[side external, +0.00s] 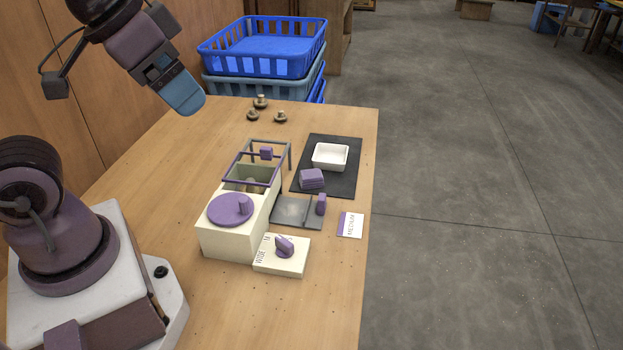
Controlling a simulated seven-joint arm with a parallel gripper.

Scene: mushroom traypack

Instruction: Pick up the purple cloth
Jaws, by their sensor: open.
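The purple cloth (312,178) looks like a small folded stack. It lies on the dark mat (345,187), just below and left of a white tray (330,157) in the picture. My gripper (188,104) is raised at the upper left, above the table's far left edge and well away from the cloth. It is open, and nothing shows held in it. The gap between its fingers is hard to make out from this side.
A cream box (228,240) with a purple disc lid and grey-purple frame stands left of the mat. A dial block (281,255), grey plate (290,212) and label card (350,225) lie nearby. Mushrooms (261,102) sit at the back. Blue crates (265,50) stand beyond the table.

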